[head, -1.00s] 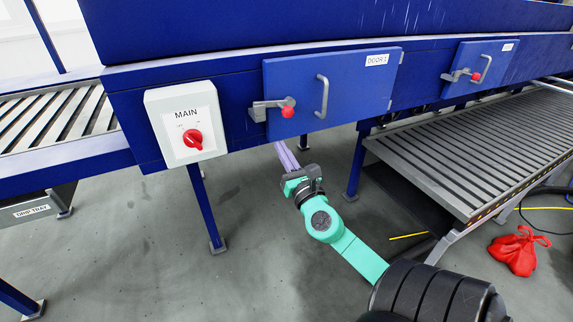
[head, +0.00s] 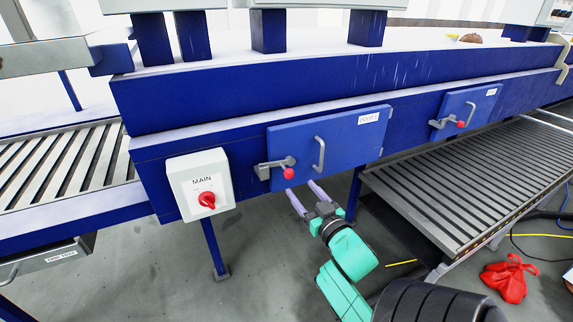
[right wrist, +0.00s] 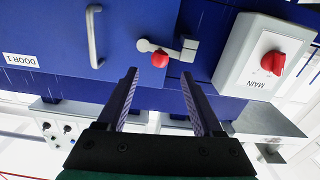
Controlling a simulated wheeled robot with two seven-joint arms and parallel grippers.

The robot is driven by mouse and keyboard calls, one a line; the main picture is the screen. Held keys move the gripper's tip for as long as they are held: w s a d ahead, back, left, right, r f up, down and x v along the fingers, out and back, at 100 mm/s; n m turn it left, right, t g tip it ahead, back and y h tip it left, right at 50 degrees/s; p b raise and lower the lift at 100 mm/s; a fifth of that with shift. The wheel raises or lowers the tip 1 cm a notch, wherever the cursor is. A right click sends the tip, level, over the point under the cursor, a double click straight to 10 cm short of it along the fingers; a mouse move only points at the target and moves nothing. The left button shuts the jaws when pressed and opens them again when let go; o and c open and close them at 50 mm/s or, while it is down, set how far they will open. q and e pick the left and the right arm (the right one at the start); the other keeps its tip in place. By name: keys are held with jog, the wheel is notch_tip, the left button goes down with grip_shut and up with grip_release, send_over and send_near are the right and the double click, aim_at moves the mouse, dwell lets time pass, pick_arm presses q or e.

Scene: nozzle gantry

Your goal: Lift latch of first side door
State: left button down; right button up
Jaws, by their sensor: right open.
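The first side door (head: 345,145), labelled DOOR 1, is a blue panel that sits closed in the blue machine frame. Its latch (head: 276,166) is a grey lever with a red knob (head: 289,173) at the door's left edge, lying about level. A grey bar handle (head: 319,153) stands to the right of it. My right gripper (head: 307,195) is open and empty, just below the knob, with its fingers pointing up at the door. In the right wrist view, the red knob (right wrist: 160,60) shows beyond and between the fingertips, apart from them. My left gripper is out of view.
A white MAIN switch box (head: 200,184) with a red dial is left of the latch. A second door (head: 466,110) with its own latch is farther right. A slatted conveyor (head: 470,165) juts out at right. A red bag (head: 508,278) lies on the floor.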

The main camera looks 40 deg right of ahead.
aim_at(286, 171)
jog(key=p+x, duration=0.1)
jog(key=x, duration=0.9)
jog(key=shift+w+d, duration=0.1)
jog(key=shift+w, duration=0.15)
jog(key=shift+s, duration=0.1)
grip_shut()
dwell(0.6)
